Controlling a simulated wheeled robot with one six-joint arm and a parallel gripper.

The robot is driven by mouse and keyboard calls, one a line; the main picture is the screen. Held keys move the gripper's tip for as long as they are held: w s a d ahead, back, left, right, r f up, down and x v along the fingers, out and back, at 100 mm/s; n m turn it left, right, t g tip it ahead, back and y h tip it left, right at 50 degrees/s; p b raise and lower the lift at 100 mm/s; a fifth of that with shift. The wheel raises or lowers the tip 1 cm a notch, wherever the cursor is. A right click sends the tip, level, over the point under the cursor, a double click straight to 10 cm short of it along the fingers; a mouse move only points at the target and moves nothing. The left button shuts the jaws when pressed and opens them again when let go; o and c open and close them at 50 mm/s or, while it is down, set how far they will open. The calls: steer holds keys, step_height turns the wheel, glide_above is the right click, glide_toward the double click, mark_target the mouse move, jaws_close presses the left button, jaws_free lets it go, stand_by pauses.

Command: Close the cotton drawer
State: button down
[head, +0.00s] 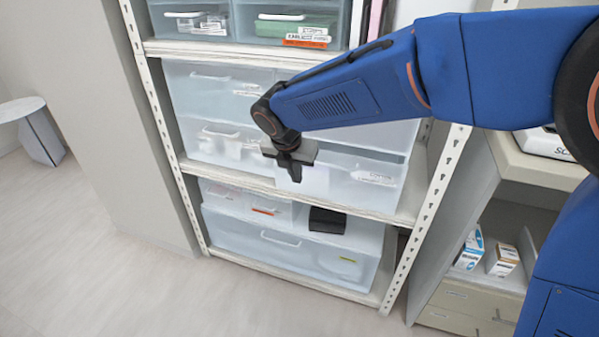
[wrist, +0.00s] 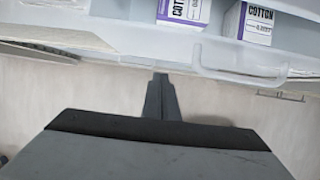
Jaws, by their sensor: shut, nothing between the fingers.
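The cotton drawer (head: 350,183) is a translucent drawer at the lower right of the middle shelf in the head view. Its top edge shows a dark gap, and it looks pulled out. In the wrist view, white-and-purple cotton boxes (wrist: 188,12) sit inside it, behind its clear front (wrist: 150,58) and handle (wrist: 240,72). My gripper (head: 294,172) is shut and empty, in front of the drawer toward its left end. In the wrist view, the fingertips (wrist: 161,78) point at the drawer's front edge; I cannot tell if they touch it.
Other translucent drawers (head: 225,155) stand beside, above and below on the white rack. A rack post (head: 428,215) stands to the right. A counter (head: 535,165) with boxes (head: 503,258) below it is at the right. The floor (head: 170,290) in front is clear.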

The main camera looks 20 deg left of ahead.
steer(key=s+v, duration=0.1)
steer(key=v, duration=0.9)
glide_toward(376, 179)
steer(key=s, duration=0.6)
steer(key=x, duration=0.3)
steer(key=w+x, duration=0.1)
steer(key=x, duration=0.6)
steer(key=shift+w+a, duration=0.15)
steer(key=shift+w, duration=1.1)
steer(key=shift+w, duration=1.3)
steer(key=shift+r, duration=0.1)
steer(key=shift+s, duration=0.1)
